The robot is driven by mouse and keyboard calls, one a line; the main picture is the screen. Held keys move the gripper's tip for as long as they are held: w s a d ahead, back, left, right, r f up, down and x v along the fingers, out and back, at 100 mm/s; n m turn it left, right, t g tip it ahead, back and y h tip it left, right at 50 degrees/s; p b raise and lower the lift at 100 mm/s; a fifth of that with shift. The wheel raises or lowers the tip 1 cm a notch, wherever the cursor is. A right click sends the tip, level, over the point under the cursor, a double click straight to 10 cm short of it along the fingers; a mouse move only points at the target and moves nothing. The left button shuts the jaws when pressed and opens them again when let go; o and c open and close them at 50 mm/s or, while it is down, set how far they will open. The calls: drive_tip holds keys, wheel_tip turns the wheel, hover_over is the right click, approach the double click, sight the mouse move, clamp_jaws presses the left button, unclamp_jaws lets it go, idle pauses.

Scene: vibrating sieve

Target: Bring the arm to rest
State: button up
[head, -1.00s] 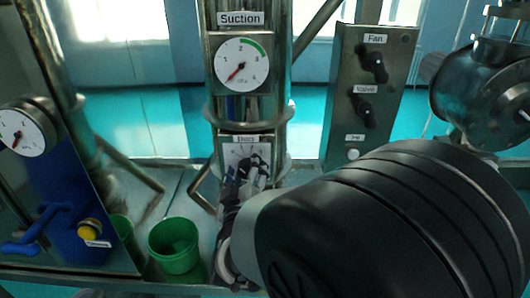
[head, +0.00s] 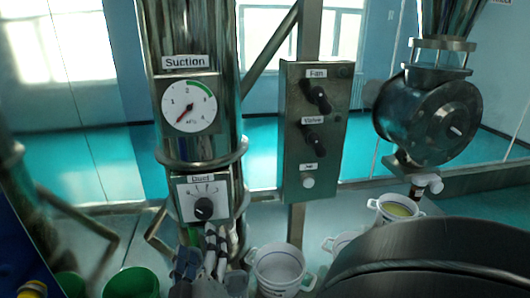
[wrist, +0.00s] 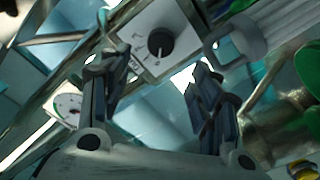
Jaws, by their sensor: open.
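My gripper (head: 208,258) shows at the bottom of the head view, just below the Duct dial panel (head: 203,205). In the wrist view my gripper (wrist: 160,75) has its two dark fingers apart, with nothing between them. The dial's black knob (wrist: 160,43) lies beyond the fingertips there and appears apart from them.
Above the dial is the Suction gauge (head: 189,104) on a steel pipe. A control box (head: 310,130) with Fan and Valve knobs stands to its right. A white bucket (head: 279,268) and a green bucket (head: 130,283) stand low. A steel drum (head: 425,115) is at right.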

drive_tip(key=w+d+f+m+g+y+b, duration=0.1)
drive_tip(key=d+f+m+g+b, duration=0.1)
drive_tip(key=d+m+g, duration=0.5)
drive_tip(key=s+d+f+m+g+h, duration=0.1)
drive_tip(key=s+d+f+g+h, duration=0.1)
drive_tip(key=s+d, duration=0.6)
drive_tip(key=s+d+f+m+g+h+b, duration=0.1)
drive_tip(key=s+d+f+m+g+h, duration=0.1)
drive_tip(key=s+d, duration=0.7)
drive_tip(key=d+g+h, duration=0.1)
drive_tip(key=d, duration=0.4)
drive_tip(key=shift+m+g, duration=0.3)
drive_tip(key=shift+g, duration=0.1)
drive_tip(key=shift+s+d, duration=0.1)
